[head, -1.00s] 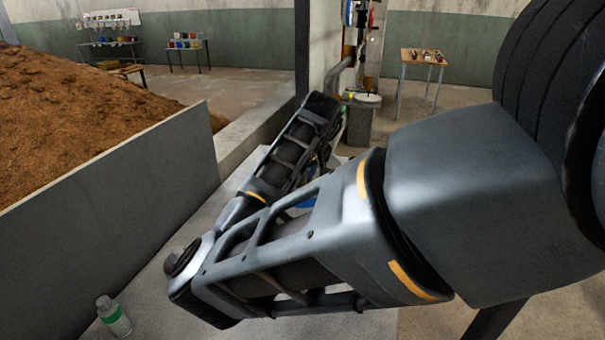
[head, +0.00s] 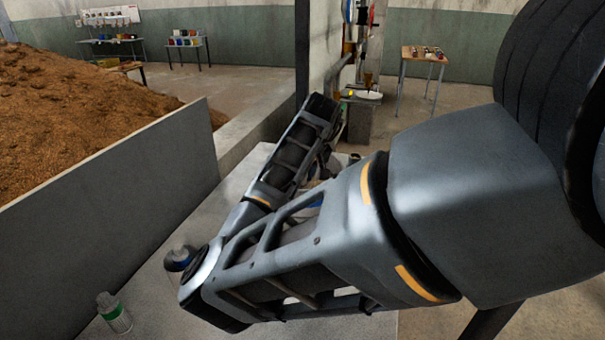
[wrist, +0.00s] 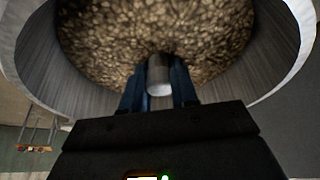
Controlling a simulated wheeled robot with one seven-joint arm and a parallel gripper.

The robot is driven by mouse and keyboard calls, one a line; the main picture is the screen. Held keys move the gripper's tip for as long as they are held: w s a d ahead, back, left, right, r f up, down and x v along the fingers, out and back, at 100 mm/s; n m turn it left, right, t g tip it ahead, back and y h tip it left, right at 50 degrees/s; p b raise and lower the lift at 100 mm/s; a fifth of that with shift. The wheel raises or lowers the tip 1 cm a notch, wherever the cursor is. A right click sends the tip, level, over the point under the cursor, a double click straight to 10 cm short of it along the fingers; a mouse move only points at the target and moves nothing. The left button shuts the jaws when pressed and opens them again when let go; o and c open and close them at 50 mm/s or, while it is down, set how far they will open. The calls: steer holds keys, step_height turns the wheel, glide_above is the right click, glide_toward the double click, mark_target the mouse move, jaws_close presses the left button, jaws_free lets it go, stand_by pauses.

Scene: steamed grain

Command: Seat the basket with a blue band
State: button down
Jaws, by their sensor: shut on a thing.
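In the wrist view my gripper (wrist: 158,88) is shut on a short grey handle (wrist: 159,74) at the near side of a round metal basket (wrist: 285,70). The basket is filled with brown grain (wrist: 155,30). No blue band shows on the visible inner wall and rim; its outer side is hidden. In the head view my arm covers the gripper and most of the workspace, so I cannot tell what the basket rests on or hangs over. A small blue patch (head: 314,202) shows through the gaps in my arm; I cannot tell what it belongs to.
A bottle with a green label (head: 115,313) stands on the pale worktop (head: 150,300) at front left. A grey panel (head: 120,190) borders the brown heap (head: 70,100). A wooden table (head: 424,54) stands at the back.

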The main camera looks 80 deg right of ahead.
stand_by(0.3)
steer(key=c, duration=0.8)
jaws_free()
steer(key=shift+f, duration=0.1)
steer(key=shift+f, duration=0.1)
steer(key=shift+s, duration=0.1)
steer(key=v, duration=0.8)
